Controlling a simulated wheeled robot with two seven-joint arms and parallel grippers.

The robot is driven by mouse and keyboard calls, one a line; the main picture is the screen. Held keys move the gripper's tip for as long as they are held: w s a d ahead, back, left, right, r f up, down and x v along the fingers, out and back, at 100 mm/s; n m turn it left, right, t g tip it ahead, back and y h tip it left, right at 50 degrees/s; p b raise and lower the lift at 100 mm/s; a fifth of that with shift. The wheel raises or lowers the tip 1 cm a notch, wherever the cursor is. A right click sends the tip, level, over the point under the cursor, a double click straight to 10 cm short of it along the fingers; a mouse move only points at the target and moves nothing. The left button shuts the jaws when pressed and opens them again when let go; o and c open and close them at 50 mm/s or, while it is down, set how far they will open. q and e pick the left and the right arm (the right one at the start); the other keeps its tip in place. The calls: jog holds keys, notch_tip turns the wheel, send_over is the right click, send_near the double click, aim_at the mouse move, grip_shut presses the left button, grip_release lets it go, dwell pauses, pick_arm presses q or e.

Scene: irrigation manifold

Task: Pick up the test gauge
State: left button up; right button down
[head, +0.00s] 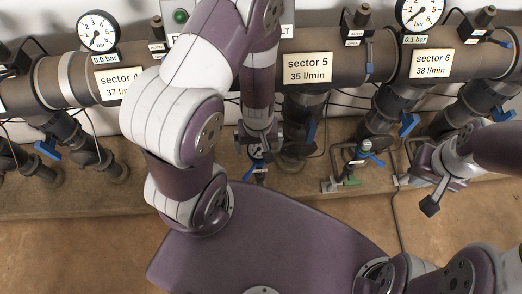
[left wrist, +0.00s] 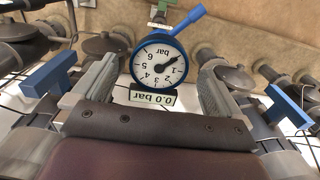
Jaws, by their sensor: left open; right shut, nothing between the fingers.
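The test gauge is a small round dial with a blue rim (left wrist: 160,62) and a 0.0 bar label, upside down in the left wrist view. A blue lever is beside it at the top. In the head view the gauge (head: 256,151) shows small, partly hidden by my left arm. My left gripper (left wrist: 158,70) is open, with one finger on each side of the gauge in the picture; I see gaps on both sides and cannot tell the depth. My right gripper (head: 431,204) is shut and empty at the right, well away from the gauge.
Grey manifold pipes with the sector 5 label (head: 307,67) and sector 6 label (head: 431,64) run along the back. Two larger gauges (head: 97,31) (head: 420,12) stand on them. A blue-handled valve (head: 364,150) is right of the test gauge.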

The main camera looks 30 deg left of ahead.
pick_arm(q)
jog(key=f+b, duration=0.2)
jog(key=f, duration=0.3)
jog(key=shift+w+f+b, duration=0.1)
jog(key=shift+w+b, duration=0.1)
jog(key=shift+b, duration=0.15)
jog(key=c, duration=1)
